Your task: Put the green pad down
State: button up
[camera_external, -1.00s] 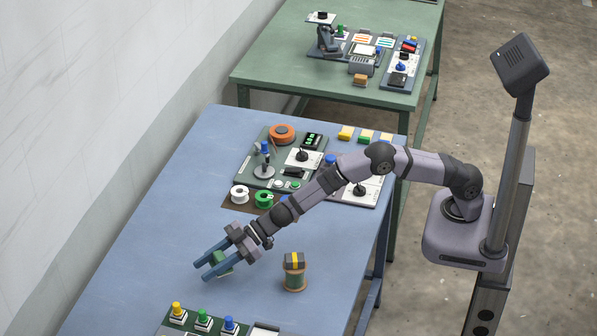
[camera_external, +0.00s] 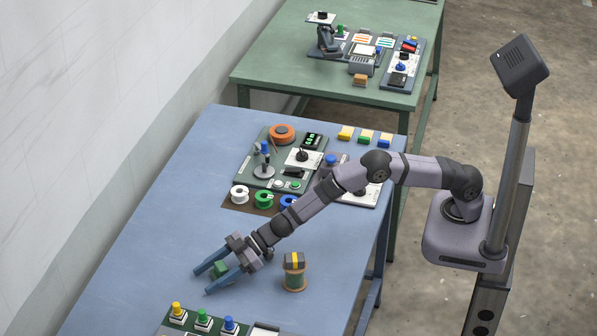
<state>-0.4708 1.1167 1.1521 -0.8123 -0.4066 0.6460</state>
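The green pad (camera_external: 220,269) is on the blue table, between the two blue fingers of my gripper (camera_external: 203,281). The fingers are spread apart, with a visible gap between the near finger and the pad. The fingers are low, close to the table top. The palm hides part of the pad, and I cannot tell whether the far finger touches it.
A button panel (camera_external: 203,318) lies at the front. Small wire spools (camera_external: 264,198) and a control board (camera_external: 250,170) sit behind. The table's left side is clear.

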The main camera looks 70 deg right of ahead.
jog(key=shift+r, duration=0.2)
jog(key=shift+b+v, duration=1.05)
jog(key=shift+v, duration=5)
